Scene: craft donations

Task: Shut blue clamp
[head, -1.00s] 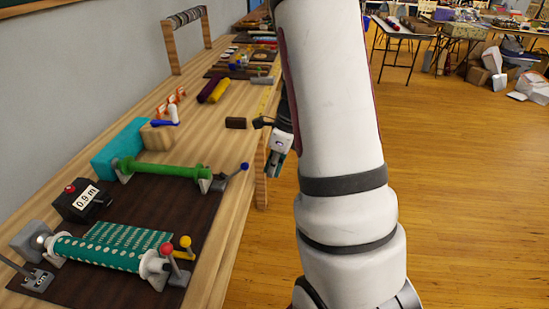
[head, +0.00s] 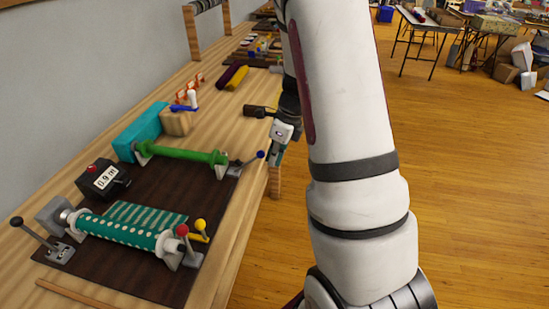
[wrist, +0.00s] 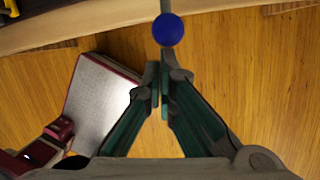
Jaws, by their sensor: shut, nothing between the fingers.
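The blue-knobbed clamp lever (head: 248,161) sticks out from the right end of the green roller (head: 185,153), tilted up toward the table's front edge. Its blue ball (wrist: 168,29) shows in the wrist view just beyond my fingertips, with a grey stalk running up from it. My gripper (head: 276,158) is shut and empty, close to the right of the ball in the head view.
A lower roller with teal dotted cloth (head: 125,232) has red (head: 182,230) and yellow (head: 200,225) knobbed levers. A black 0.9 m counter (head: 103,180), a teal block (head: 140,131) and a wooden block (head: 176,123) stand nearby.

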